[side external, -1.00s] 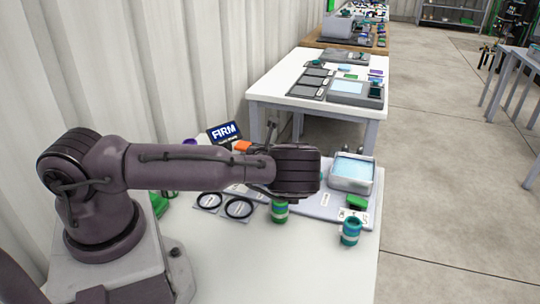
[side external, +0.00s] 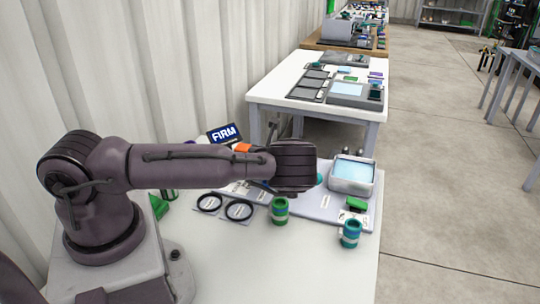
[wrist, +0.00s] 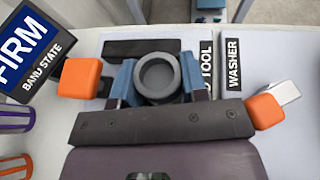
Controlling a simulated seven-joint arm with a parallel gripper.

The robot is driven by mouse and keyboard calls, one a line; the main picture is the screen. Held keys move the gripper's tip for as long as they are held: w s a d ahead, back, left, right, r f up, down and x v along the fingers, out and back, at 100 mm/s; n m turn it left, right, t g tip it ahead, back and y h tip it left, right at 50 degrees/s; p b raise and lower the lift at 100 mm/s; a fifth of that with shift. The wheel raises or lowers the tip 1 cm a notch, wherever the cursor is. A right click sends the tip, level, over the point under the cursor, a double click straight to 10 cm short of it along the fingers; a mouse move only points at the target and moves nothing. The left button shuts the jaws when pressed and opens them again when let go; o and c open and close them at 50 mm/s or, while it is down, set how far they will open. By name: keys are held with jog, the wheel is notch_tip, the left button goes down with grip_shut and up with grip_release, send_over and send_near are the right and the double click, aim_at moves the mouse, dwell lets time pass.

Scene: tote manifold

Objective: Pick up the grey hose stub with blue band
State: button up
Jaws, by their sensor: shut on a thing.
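The grey hose stub (wrist: 158,77) shows in the wrist view as a thick ring seen end-on, between my gripper's two blue fingers. My gripper (wrist: 160,84) is shut on it. Its blue band cannot be made out, and its lower part is hidden. In the side view my wrist hides the fingers and the stub, above the back of the white table (side external: 315,270).
A green banded stub (side external: 280,211) and a teal one (side external: 350,234) stand near the front. A grey tray (side external: 353,176) is at right. Black rings (side external: 239,210) lie left. A FIRM sign (wrist: 27,45) and orange blocks (wrist: 80,77) are close to my gripper.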

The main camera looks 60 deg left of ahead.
notch_tip(320, 180, up, 3)
jog(key=s+d+r, duration=0.7)
jog(key=s+r, duration=0.3)
jog(key=s, duration=0.2)
jog(key=s+a+f+n+g, duration=0.1)
jog(key=f+n+g, duration=0.1)
jog(key=g, duration=0.1)
jog(key=s+a+f+n+g+y, duration=0.1)
jog(key=f+n+g, duration=0.2)
jog(key=s+a+f+n+g+y, duration=0.1)
jog(key=a+f+n+g, duration=0.1)
jog(key=f+n+g, duration=0.1)
jog(key=shift+s+f, duration=0.15)
jog(key=shift+s, duration=0.1)
jog(key=s+n+g, duration=0.1)
jog(key=g, duration=0.1)
jog(key=d+n+g+h, duration=0.1)
jog(key=n+g, duration=0.1)
jog(key=s+n+g, duration=0.1)
jog(key=n, duration=0.1)
jog(key=shift+s+d+f+g+h, duration=0.15)
jog(key=shift+s+d+g+h, duration=0.1)
jog(key=shift+s+g+h, duration=0.15)
jog(key=s+d+r+n+g+h, duration=0.3)
jog(key=n+g+h, duration=0.1)
jog(key=n, duration=0.1)
jog(key=shift+w+d+f, duration=0.1)
jog(key=shift+w+f, duration=0.05)
jog(key=shift+f, duration=3.8)
